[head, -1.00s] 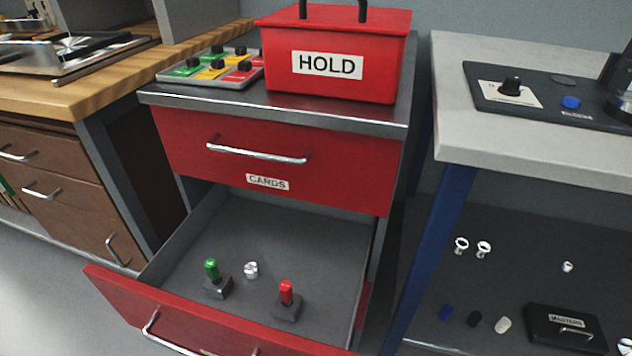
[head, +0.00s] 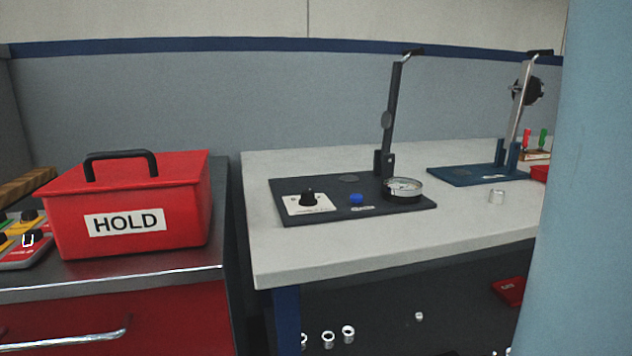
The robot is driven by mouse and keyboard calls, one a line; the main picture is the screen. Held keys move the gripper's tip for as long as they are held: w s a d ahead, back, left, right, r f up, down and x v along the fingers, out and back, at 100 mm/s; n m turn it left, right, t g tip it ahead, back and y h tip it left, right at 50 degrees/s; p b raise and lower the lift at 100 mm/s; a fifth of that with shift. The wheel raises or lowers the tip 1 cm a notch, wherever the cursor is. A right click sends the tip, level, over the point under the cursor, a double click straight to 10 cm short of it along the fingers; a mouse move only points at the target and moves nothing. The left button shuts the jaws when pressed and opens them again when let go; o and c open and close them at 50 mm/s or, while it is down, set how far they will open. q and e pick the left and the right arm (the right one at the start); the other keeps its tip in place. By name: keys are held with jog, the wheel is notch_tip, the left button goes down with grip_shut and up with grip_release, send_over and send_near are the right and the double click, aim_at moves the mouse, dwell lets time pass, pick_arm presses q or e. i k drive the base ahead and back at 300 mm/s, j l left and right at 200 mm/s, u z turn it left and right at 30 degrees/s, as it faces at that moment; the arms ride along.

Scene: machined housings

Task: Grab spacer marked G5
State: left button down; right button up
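No marking G5 can be read on any part in the head view. Several small silver ring-like parts (head: 348,332) sit on the dark shelf below the bench. A smaller silver piece (head: 419,316) lies farther right on that shelf. I cannot tell which of these is a spacer marked G5. Neither of my grippers is in view.
A red HOLD box (head: 130,205) stands on the cabinet at left. A dark gauge fixture (head: 350,212) and a blue fixture (head: 470,176) stand on the bench (head: 300,255). A red case (head: 510,291) lies below. A pale blue upright surface (head: 580,200) blocks the right side.

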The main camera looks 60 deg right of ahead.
aim_at(496, 196)
jog(key=z, duration=2.8)
jog(key=i+l+u, duration=0.3)
jog(key=l, duration=0.35)
jog(key=i+u, duration=0.4)
jog(key=i, duration=0.45)
